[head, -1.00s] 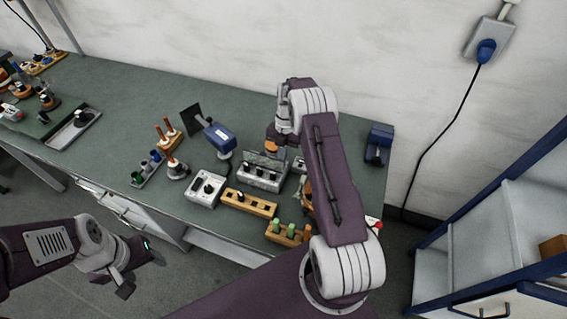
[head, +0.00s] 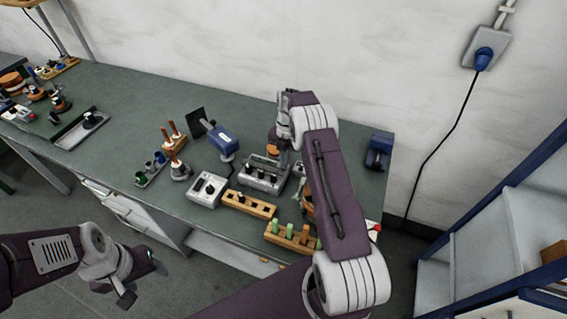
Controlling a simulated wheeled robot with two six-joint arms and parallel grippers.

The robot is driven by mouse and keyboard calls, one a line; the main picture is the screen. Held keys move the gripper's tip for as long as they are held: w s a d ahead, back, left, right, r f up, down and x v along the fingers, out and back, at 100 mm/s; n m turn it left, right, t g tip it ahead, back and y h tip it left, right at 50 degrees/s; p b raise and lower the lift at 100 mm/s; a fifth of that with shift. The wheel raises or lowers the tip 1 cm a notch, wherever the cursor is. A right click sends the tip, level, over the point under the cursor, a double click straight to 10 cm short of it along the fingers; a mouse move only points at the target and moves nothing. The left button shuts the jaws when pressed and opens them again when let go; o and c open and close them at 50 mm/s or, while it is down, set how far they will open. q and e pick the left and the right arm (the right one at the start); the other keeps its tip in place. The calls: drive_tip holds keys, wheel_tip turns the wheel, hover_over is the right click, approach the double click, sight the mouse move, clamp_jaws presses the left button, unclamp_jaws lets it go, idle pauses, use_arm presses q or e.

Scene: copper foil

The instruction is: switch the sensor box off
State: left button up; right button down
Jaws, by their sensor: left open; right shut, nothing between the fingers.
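Which box is the sensor box is not clear from the picture. A white box with a dark knob (head: 208,189) sits near the middle of the bench. A grey box with several dark knobs or switches (head: 263,179) stands just right of it and behind a wooden block. My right gripper (head: 272,148) is at the back edge of this grey box, over or close to it. Its fingers are small and partly hidden by my wrist; it holds nothing visible. My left gripper (head: 126,285) is open and empty, low in front of the bench, far from both boxes.
Wooden blocks with pegs (head: 249,204) (head: 292,237) stand along the front edge. A blue device on a stand (head: 222,138) and a blue holder (head: 379,151) stand nearby. A tray (head: 78,128) lies at left. The back middle of the bench (head: 150,95) is clear.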

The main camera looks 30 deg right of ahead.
drive_tip(key=shift+s+f, duration=0.15)
wheel_tip(320, 180, up, 9)
drive_tip(key=w+d+b, duration=0.1)
idle(0.4)
